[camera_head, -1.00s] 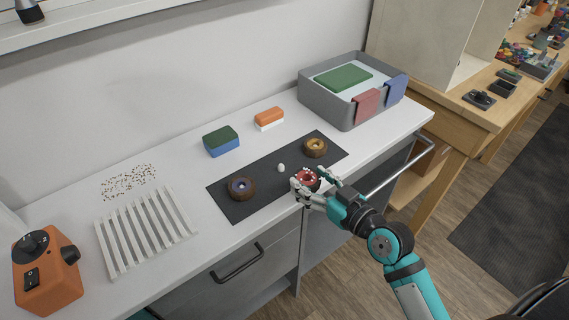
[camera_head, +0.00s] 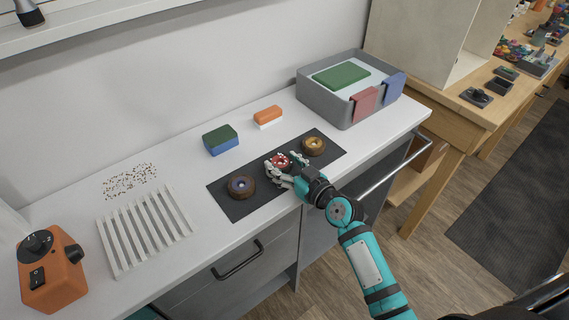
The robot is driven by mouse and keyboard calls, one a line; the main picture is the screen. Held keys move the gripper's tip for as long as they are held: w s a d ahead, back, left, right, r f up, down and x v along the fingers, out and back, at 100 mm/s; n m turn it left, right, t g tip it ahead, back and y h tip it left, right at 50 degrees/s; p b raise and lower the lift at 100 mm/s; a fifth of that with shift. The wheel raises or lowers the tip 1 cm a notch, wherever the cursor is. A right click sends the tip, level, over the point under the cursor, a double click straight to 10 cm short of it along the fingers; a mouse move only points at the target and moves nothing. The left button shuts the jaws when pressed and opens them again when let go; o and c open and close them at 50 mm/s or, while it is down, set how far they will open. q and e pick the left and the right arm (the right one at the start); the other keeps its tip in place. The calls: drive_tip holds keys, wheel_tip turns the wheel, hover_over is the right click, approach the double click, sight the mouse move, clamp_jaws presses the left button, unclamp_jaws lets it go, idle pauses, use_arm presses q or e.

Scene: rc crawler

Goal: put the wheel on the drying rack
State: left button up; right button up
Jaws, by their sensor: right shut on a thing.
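My right gripper (camera_head: 282,168) is shut on a small red wheel (camera_head: 280,160), over the middle of the dark mat (camera_head: 232,207). I cannot tell how far the wheel is above the mat. A brown wheel with a blue hub (camera_head: 241,186) lies on the mat to the left. A brown wheel with a yellow hub (camera_head: 314,146) lies on it to the right. The white slatted drying rack (camera_head: 148,232) stands empty on the counter at the left. My left gripper is not in view.
Between rack and mat the counter is clear. A green-and-blue block (camera_head: 221,141) and an orange-and-white block (camera_head: 268,117) lie behind the mat. A grey bin (camera_head: 350,108) stands at the back right. An orange device (camera_head: 52,275) and brown specks (camera_head: 130,181) are at the left.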

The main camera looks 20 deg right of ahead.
drive_tip(key=o, duration=1.1)
drive_tip(key=shift+o, duration=0.2)
